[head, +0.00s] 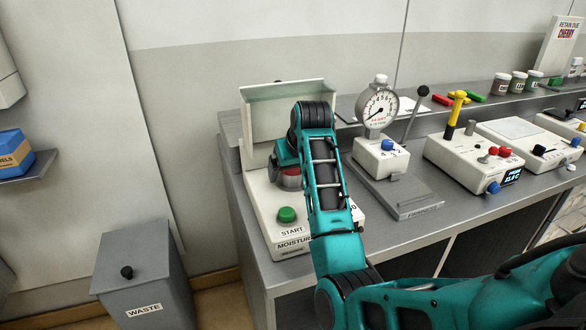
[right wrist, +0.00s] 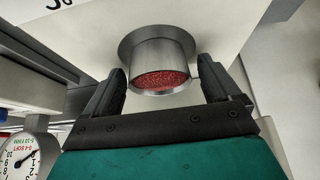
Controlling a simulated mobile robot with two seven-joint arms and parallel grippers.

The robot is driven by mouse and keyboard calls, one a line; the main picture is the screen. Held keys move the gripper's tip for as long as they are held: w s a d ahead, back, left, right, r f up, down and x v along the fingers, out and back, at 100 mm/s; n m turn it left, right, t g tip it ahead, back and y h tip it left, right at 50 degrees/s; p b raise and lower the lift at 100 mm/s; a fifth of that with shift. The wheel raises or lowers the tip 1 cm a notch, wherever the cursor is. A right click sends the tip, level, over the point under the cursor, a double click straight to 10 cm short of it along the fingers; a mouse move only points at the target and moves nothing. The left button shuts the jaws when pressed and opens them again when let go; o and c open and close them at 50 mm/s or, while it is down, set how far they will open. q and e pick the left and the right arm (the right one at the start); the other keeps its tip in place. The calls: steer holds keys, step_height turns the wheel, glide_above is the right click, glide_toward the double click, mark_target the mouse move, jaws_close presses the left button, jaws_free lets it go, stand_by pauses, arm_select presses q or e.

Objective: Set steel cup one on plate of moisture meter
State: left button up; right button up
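The moisture meter (head: 288,238) is a cream housing with a green START button at the left end of the bench, with a raised lid or back panel behind. In the right wrist view a steel cup (right wrist: 163,66) filled with red grains stands on the meter's round dark plate (right wrist: 126,45). My right gripper (right wrist: 163,88) has its two black fingers apart, one on each side of the cup, with slim gaps showing. In the head view my right arm hides most of the gripper and plate; a bit of the cup (head: 290,181) seems to show. My left gripper is out of view.
A dial gauge (head: 377,107) on a stand with a lever is close to the right of my arm. Further right is a device with a yellow handle (head: 455,110). Several jars (head: 502,84) line the back shelf. A grey waste bin (head: 145,275) stands left of the bench.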

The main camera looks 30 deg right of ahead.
steer(key=v, duration=1.2)
steer(key=shift+r, duration=0.1)
stand_by(0.7)
